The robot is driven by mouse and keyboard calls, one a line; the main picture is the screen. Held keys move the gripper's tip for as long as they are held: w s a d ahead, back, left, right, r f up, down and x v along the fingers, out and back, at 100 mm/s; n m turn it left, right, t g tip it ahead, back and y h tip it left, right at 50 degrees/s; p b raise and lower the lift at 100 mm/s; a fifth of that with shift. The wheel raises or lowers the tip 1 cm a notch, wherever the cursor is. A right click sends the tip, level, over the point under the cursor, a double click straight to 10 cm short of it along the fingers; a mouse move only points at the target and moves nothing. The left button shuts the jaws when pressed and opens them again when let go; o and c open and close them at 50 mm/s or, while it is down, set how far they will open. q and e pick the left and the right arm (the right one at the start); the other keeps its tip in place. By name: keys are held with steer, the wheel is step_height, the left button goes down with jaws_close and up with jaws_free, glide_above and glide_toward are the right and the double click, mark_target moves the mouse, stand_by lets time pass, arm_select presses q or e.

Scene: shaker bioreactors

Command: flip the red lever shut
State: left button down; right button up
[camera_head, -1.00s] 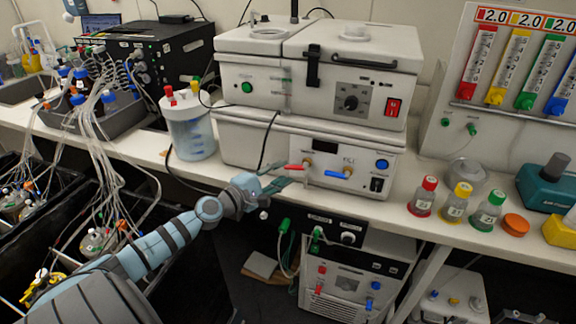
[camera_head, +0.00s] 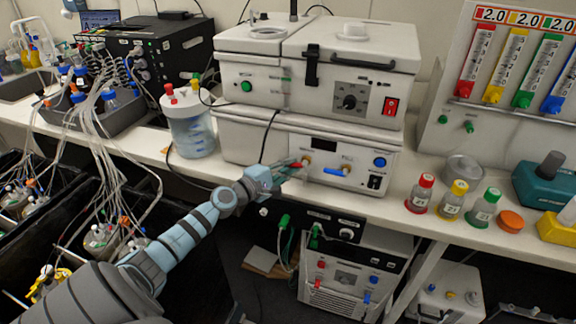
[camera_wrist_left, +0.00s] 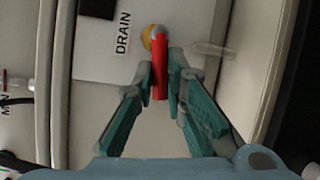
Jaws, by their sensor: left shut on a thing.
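The red lever (camera_wrist_left: 160,60) sits on a brass and grey pivot beside the word DRAIN in the left wrist view. My left gripper (camera_wrist_left: 160,78) has one finger on each side of the lever and is shut on it. In the head view my left gripper (camera_head: 292,168) reaches the left side of the lower white unit's front panel. There its fingers hide most of the lever, and the brass fitting (camera_head: 307,161) shows just right of them. My right gripper is not in view.
A blue lever (camera_head: 337,171) is on the same panel, right of the gripper. A black power switch (camera_head: 374,182) is further right. A lidded jar (camera_head: 191,131) stands left on the bench. Several capped bottles stand to the right.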

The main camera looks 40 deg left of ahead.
arm_select(q)
steer(key=r+m+p, duration=0.1)
steer(key=p, duration=0.2)
steer(key=shift+r+g, duration=0.25)
steer(key=shift+g, duration=0.15)
steer(key=shift+f+m, duration=0.15)
steer(key=shift+m, duration=0.15)
steer(key=shift+f+y, duration=0.2)
steer(key=shift+y, duration=0.1)
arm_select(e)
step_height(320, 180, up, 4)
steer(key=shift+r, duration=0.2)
arm_select(q)
steer(key=c, duration=1.6)
jaws_free()
steer(key=shift+c, duration=0.2)
steer(key=shift+r, duration=0.1)
